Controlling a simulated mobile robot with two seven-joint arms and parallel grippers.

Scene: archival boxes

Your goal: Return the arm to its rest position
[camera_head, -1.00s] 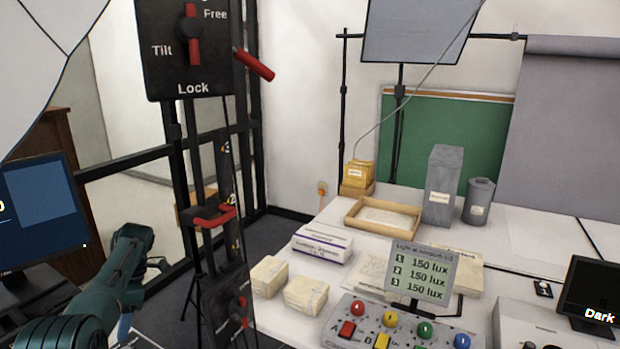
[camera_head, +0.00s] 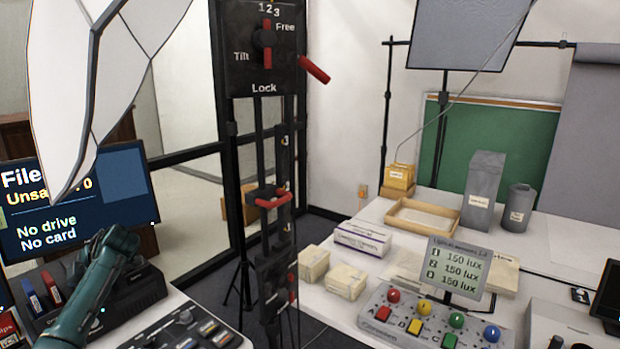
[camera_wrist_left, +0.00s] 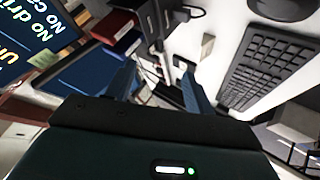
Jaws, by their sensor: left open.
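My left arm (camera_head: 90,295), dark teal, comes in from the lower left of the head view, over a desk. Its fingers cannot be made out there. In the left wrist view my left gripper (camera_wrist_left: 158,90) shows two blue-grey fingers spread apart with nothing between them. The fingers point over the white desk, between a monitor on the left and a keyboard (camera_wrist_left: 262,65) on the right. My right gripper is in neither view.
A monitor (camera_head: 130,190) reading "No drive, No card" stands behind my left arm. A black stand with a Tilt/Lock panel (camera_head: 262,45) rises right of it. The white table beyond holds boxes, a tray (camera_head: 408,232) and a button console (camera_head: 430,322).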

